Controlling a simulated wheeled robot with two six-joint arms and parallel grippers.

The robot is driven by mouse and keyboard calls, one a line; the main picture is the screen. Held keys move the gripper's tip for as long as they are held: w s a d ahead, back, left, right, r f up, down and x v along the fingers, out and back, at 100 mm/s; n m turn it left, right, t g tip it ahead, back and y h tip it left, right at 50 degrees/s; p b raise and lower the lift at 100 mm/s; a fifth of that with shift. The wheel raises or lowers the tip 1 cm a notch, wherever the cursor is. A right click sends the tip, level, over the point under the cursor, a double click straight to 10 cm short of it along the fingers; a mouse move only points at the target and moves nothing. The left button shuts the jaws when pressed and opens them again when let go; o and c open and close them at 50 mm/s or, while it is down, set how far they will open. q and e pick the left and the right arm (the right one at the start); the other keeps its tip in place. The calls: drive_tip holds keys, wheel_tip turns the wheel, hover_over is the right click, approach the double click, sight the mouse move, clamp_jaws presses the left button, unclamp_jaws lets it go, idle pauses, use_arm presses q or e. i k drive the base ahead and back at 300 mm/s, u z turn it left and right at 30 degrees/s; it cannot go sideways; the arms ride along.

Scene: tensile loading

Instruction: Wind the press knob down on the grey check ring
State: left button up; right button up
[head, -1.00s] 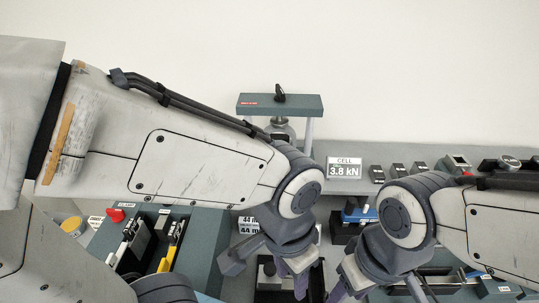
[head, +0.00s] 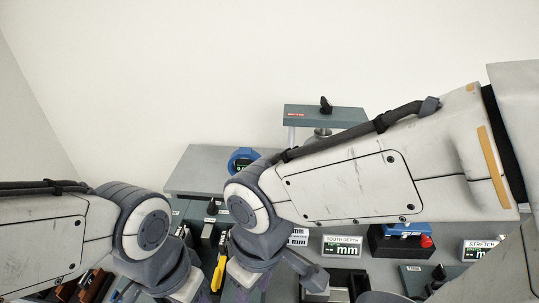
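The press stands at the back, with a teal crossbar (head: 300,113) and a black knob (head: 325,105) upright on top. A grey round part (head: 322,132) shows just under the crossbar; my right arm hides what lies below it. I cannot make out the grey check ring. My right gripper (head: 243,288) points down at the bottom, left of and nearer than the press. My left gripper (head: 185,290) is low at the bottom left, apart from the press. The fingertips of both are cut off or hidden, so their opening does not show.
A blue round device (head: 242,160) stands at the back bench edge. A "TOOTH DEPTH" display (head: 342,246), a black holder with a blue part and red knob (head: 400,240), and a yellow-handled tool (head: 219,270) crowd the bench. The grey rear shelf (head: 200,170) has bare room.

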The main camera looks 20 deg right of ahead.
sight(327, 109)
drive_tip(key=u, duration=0.05)
drive_tip(key=k, duration=0.35)
drive_tip(key=z, duration=0.75)
drive_tip(key=i, duration=0.5)
